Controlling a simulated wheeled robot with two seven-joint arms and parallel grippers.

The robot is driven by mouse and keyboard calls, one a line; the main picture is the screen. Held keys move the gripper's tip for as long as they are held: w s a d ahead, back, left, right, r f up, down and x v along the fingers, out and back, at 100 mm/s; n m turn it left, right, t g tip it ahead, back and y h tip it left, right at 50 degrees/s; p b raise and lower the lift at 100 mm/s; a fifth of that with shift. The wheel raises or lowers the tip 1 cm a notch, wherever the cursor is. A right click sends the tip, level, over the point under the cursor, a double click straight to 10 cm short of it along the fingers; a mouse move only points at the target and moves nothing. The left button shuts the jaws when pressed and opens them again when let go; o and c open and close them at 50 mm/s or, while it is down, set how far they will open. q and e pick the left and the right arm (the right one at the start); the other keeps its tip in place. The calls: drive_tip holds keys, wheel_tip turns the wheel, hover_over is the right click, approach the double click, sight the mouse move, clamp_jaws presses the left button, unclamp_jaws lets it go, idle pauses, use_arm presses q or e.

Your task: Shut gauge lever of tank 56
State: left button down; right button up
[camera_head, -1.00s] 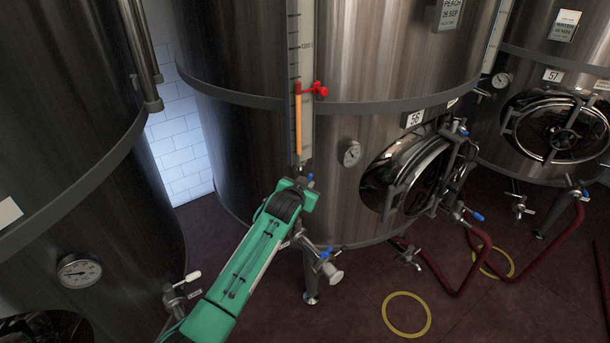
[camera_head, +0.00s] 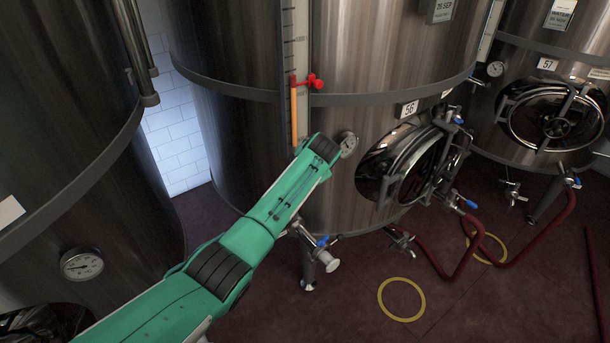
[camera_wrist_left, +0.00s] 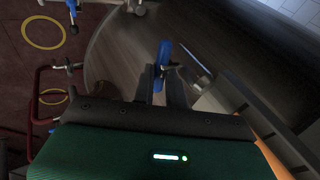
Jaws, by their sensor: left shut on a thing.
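In the left wrist view, my left gripper (camera_wrist_left: 161,78) is shut on the blue gauge lever (camera_wrist_left: 163,52); the lever's top shows beyond the fingertips. My right gripper is not in view.
A blue-handled outlet valve (camera_head: 322,242) lies below the arm. Another tank (camera_head: 60,190) stands close on the left, tank 57 (camera_head: 515,110) on the right. Red hoses (camera_head: 440,268) and a yellow ring (camera_head: 402,299) lie on the floor.

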use_arm(q)
drive_tip(key=shift+w+d+f+m+g+y+b, duration=0.15)
drive_tip(key=shift+m+g+y+b, duration=0.35)
drive_tip(key=shift+y+b, duration=0.4)
drive_tip(key=c, duration=1.4)
unclamp_jaws()
drive_tip(key=shift+c, duration=0.2)
